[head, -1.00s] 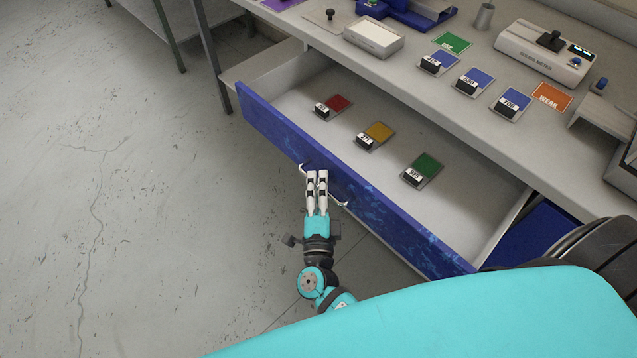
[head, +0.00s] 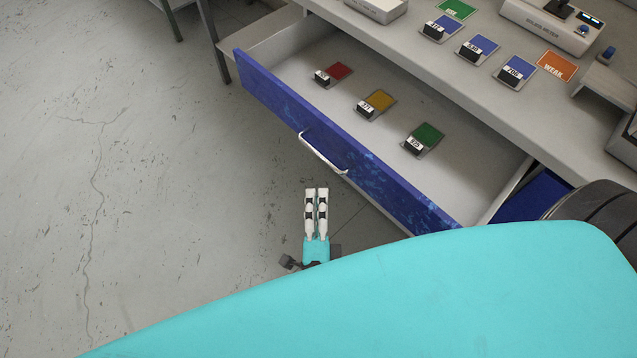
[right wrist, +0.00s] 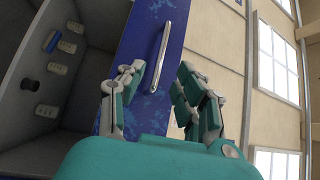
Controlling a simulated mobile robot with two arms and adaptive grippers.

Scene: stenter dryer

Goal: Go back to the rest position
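My right gripper (head: 316,192) is in front of the open drawer, apart from its handle (head: 323,153). It holds nothing. In the right wrist view its fingers (right wrist: 160,82) stand apart with a gap between them, and the handle (right wrist: 168,55) shows beyond that gap. The blue-fronted drawer (head: 270,94) is pulled out from the table. Inside it lie a red card (head: 338,71), a yellow card (head: 379,100) and a green card (head: 429,134), each with a small dark labelled block. My left gripper is not in view.
The table (head: 440,75) behind the drawer carries several blue cards (head: 483,46), an orange WEAK card (head: 557,66), a green card (head: 457,8) and a white meter (head: 548,26). The floor (head: 150,190) to the left is clear. My turquoise body covers the lower right.

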